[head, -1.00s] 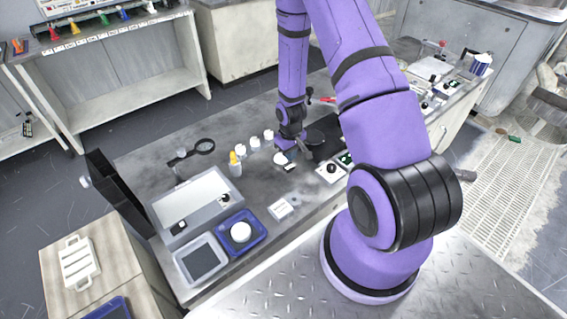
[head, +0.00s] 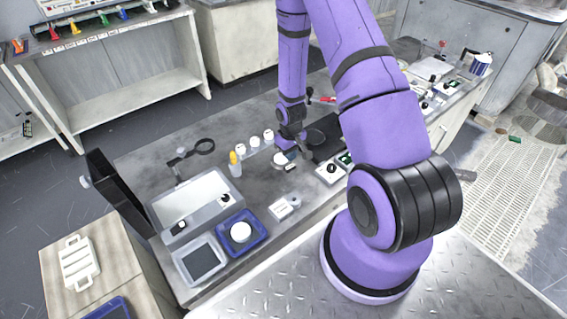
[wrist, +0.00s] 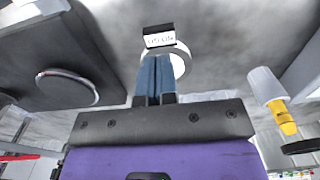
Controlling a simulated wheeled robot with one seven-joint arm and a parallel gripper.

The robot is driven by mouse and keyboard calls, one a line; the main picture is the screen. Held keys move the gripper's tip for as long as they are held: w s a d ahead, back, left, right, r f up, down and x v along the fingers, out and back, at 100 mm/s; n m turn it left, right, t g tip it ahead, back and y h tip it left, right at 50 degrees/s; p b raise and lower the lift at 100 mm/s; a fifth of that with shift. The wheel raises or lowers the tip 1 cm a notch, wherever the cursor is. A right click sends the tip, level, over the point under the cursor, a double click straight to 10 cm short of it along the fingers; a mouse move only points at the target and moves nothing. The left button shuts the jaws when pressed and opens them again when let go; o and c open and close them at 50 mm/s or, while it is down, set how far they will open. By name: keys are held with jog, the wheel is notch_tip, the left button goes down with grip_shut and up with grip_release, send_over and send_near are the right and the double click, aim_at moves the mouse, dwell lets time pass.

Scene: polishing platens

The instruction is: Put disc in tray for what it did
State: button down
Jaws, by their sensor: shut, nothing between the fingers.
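My gripper (head: 285,150) is low over the bench at its middle. In the wrist view its two blue fingers (wrist: 157,75) are together with nothing between them. Their tips overlap a round white disc (wrist: 181,60) in the picture; I cannot tell whether they touch it. The disc also shows in the head view (head: 279,159), partly hidden by my gripper. A small dark block with a white label (wrist: 158,37) is beside it; its print is too small to read. A blue tray (head: 261,240) nearer the front holds another round white piece (head: 240,232).
A grey tray with a dark pad (head: 199,261) is left of the blue tray. A dark round platen (wrist: 67,90) is beside my gripper. A small white labelled card (head: 281,209) lies in front.

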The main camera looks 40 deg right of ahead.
jog(key=shift+f, duration=2.15)
dwell(0.4)
jog(key=shift+r, duration=3)
jog(key=shift+w+r, duration=0.2)
jog(key=shift+r, duration=0.15)
notch_tip(320, 180, up, 16)
jog(key=t, duration=0.1)
send_over(290, 166)
jog(key=w+a, duration=0.2)
jog(key=a, duration=0.1)
jog(key=s+a+r+t+h, duration=0.1)
jog(key=s+a+r, duration=0.1)
jog(key=r, duration=0.5)
jog(key=s+a+r, duration=0.1)
jog(key=r, duration=0.5)
jog(key=s+a+r+t, duration=0.1)
jog(key=s+a+r, duration=0.1)
jog(key=s+r, duration=0.4)
jog(key=s+a+r+t, duration=0.1)
jog(key=s+a+r, duration=0.2)
jog(key=s+r, duration=0.3)
jog(key=s+a+r+t+y, duration=0.1)
jog(key=s+a+r, duration=0.1)
jog(key=s+r, duration=0.4)
jog(key=s, duration=0.2)
jog(key=shift+s+a, duration=0.25)
jog(key=shift+s, duration=0.1)
